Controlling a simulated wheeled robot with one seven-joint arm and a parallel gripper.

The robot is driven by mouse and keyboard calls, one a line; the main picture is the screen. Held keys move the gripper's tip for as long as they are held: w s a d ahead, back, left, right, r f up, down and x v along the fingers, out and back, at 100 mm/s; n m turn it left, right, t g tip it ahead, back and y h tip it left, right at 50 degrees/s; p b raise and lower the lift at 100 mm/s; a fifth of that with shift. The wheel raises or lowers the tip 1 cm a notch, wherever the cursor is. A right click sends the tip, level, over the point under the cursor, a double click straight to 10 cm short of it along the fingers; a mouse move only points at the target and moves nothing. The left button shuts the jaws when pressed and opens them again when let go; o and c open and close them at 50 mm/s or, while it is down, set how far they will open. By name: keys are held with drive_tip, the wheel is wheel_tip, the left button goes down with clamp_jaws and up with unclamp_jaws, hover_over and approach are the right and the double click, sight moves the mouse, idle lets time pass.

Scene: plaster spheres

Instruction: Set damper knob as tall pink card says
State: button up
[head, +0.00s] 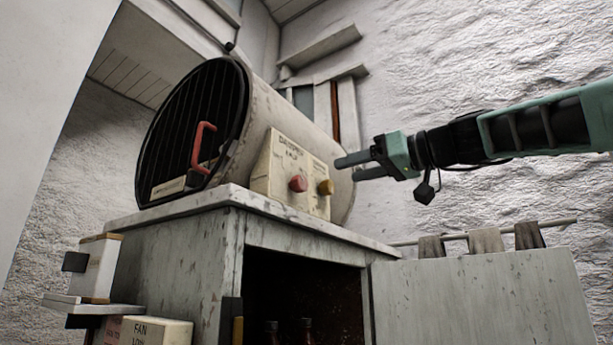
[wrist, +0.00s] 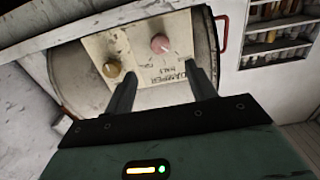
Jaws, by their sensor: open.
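A cream control panel (head: 275,180) stands against the grey drum's side on the cabinet top. Its lettering seems to read "DAMPER HALF"; in the wrist view the panel (wrist: 138,45) appears upside down. It carries a red knob (head: 298,184) and a brass knob (head: 326,187), also seen as a pinkish-red knob (wrist: 160,43) and a brass knob (wrist: 113,68). I cannot tell their pointer settings. My gripper (head: 348,167) is open and empty, right of the panel and apart from both knobs. A pinkish card (head: 109,331) at lower left is partly cut off, its writing unreadable.
The drum has a dark barred front (head: 195,125) with a red handle (head: 204,146). A cream "FAN LOW" card (head: 157,332) is at lower left. Free air surrounds my gripper.

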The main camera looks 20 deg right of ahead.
sight(304, 183)
drive_tip(key=p+x, duration=0.4)
drive_tip(key=x, duration=0.7)
drive_tip(key=shift+r+p, duration=0.1)
drive_tip(key=shift+p, duration=0.25)
drive_tip(key=shift+w+a, duration=0.25)
drive_tip(key=shift+w, duration=0.1)
drive_tip(key=c, duration=1)
